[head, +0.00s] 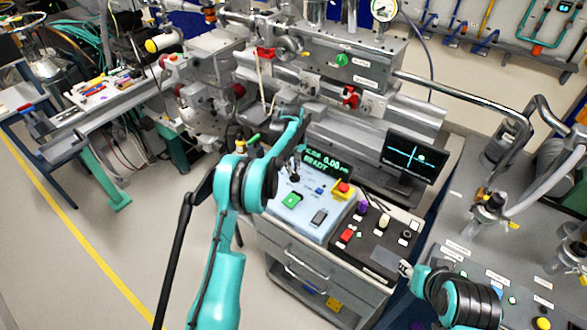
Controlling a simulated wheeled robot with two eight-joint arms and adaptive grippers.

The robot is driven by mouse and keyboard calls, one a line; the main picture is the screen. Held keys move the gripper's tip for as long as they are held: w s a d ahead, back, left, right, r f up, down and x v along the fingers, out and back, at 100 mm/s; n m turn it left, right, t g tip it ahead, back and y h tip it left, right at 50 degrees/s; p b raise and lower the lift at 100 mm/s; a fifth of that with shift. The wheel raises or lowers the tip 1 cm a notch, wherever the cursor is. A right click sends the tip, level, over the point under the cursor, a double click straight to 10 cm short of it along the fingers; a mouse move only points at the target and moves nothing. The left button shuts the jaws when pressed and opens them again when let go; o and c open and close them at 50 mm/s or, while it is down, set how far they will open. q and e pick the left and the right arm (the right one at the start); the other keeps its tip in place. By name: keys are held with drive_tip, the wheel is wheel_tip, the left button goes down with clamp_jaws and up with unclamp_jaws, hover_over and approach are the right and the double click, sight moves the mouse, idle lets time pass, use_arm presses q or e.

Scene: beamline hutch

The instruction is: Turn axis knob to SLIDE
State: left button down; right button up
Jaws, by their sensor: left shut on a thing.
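The control box (318,222) is light blue-white and stands on a grey drawer cabinet. Its green display (322,163) reads READY and 0.00. My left gripper (293,173) is at the back left of the box's top panel and is shut on the axis knob, which is mostly hidden by the fingers. The knob's pointer and labels are too small to read. My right gripper (405,268) is at the lower right, by the right edge of the black panel, apart from the knob; its fingers are too small to judge.
A green button (292,202), a dark rocker switch (319,218) and a red button on a yellow base (343,188) share the box. A black panel (385,259) with several small controls adjoins it. A monitor (414,158) stands behind. Beamline hardware fills the back.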

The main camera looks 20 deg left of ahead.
sight(293, 171)
idle(0.3)
use_arm(q)
drive_tip(key=c, duration=1.6)
unclamp_jaws()
drive_tip(key=shift+o, duration=0.2)
drive_tip(key=shift+r, duration=0.15)
wheel_tip(293, 171, up, 12)
